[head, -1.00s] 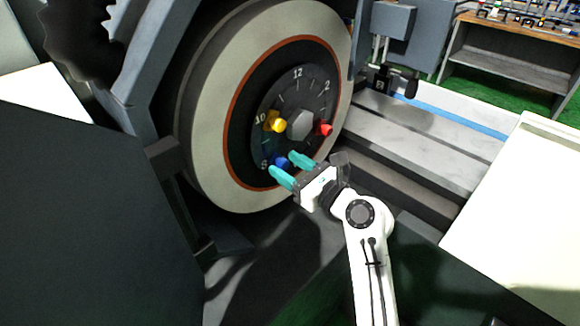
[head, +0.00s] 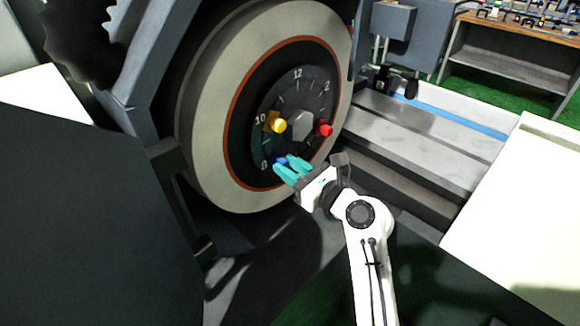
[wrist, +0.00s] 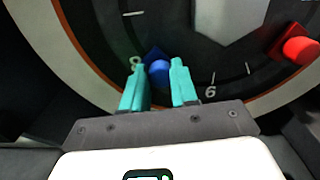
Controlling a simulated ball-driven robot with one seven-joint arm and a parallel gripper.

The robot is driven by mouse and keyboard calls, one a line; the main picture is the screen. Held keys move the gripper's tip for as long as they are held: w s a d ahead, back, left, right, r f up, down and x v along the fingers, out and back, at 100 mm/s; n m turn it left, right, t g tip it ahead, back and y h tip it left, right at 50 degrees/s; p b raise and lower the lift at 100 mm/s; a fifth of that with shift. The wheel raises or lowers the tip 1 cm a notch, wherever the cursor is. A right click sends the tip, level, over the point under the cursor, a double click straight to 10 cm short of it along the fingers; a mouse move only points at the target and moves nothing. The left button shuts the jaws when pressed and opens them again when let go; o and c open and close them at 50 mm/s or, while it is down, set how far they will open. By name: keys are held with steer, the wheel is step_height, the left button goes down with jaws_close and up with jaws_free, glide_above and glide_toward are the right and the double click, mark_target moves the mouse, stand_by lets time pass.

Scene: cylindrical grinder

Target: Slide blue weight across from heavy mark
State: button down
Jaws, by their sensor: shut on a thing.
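The blue weight (wrist: 159,72) sits on the dark numbered dial (head: 310,88) of the grinding wheel, close to the 8 mark, with a round blue knob facing me. My gripper (wrist: 158,64) has its two teal fingers on either side of this knob, shut on it. In the head view my gripper (head: 286,163) reaches the lower left of the dial and its fingers hide most of the blue weight (head: 281,160). I cannot make out a heavy mark on the dial.
A yellow weight (head: 278,125) sits near 10 and a red weight (head: 325,130) on the dial's right side; the red one (wrist: 299,49) also shows in the wrist view. A grey hex nut (head: 301,124) stands at the centre. The pale wheel rim (head: 215,110) surrounds the dial.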

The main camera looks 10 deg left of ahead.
steer(key=shift+s+a+r+m+p, duration=0.2)
steer(key=shift+r+p, duration=0.25)
steer(key=shift+p, duration=0.85)
steer(key=shift+s+a+r+m+p, duration=0.1)
steer(key=shift+r+m+p, duration=0.25)
steer(key=shift+p, duration=0.9)
steer(key=c, duration=0.9)
jaws_free()
steer(key=shift+s, duration=0.1)
steer(key=shift+o, duration=0.2)
steer(key=shift+f, duration=0.1)
steer(key=b+v, duration=0.1)
steer(key=v, duration=0.9)
steer(key=shift+s+d, duration=0.25)
steer(key=shift+d, duration=0.1)
